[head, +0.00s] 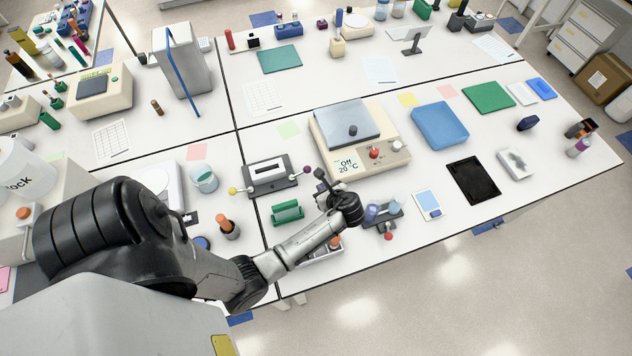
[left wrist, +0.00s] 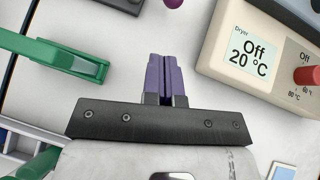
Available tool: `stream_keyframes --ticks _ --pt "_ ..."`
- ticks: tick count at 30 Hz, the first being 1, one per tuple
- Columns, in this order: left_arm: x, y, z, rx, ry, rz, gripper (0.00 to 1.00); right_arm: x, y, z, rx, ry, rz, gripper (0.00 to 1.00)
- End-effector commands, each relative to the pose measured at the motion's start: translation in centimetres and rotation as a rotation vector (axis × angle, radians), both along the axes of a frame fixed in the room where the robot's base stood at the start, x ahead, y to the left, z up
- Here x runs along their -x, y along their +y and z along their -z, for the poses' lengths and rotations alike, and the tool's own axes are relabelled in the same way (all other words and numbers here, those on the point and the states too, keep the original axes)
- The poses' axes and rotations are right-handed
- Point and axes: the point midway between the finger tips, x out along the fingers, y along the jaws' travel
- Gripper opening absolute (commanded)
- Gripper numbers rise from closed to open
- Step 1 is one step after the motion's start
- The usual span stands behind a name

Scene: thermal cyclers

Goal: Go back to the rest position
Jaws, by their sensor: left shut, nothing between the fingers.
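My left gripper (head: 322,180) is over the front middle of the bench, at the end of my arm that comes in from the left. In the left wrist view its purple fingers (left wrist: 166,78) are together with nothing between them. The dryer (head: 385,160) with a grey lid stands just behind and to the right of it. Its display (left wrist: 250,52) reads Off, 20 °C. My right gripper does not show in either view.
A green rack (head: 287,211) is left of the gripper, with a grey device with yellow and purple knobs (head: 272,173) behind it. A small grey rack with tubes (head: 383,215) is to the right. A blue box (head: 440,125) and a black tray (head: 473,180) lie farther right.

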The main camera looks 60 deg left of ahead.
Motion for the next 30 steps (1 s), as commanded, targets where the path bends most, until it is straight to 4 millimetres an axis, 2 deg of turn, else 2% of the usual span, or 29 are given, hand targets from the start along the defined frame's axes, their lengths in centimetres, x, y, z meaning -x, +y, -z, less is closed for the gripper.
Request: stream_keyframes --ticks 3,9,22,26,30 --pt "-0.1 -1.5 -1.1 0.002 -0.003 0.000 0.00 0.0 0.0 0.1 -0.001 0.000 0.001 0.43" --pt "-0.1 -3.0 -2.4 0.000 -0.001 0.001 0.00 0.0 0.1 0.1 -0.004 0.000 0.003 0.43" --pt "-0.1 -3.5 -2.8 0.000 -0.009 -0.007 0.00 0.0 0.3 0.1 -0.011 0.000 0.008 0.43" --pt "-0.1 -3.5 -2.8 -0.004 -0.098 -0.077 0.00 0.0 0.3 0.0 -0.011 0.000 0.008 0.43" --pt "-0.1 -3.8 -2.5 0.006 -0.322 -0.258 0.00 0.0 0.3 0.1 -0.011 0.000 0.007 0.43"
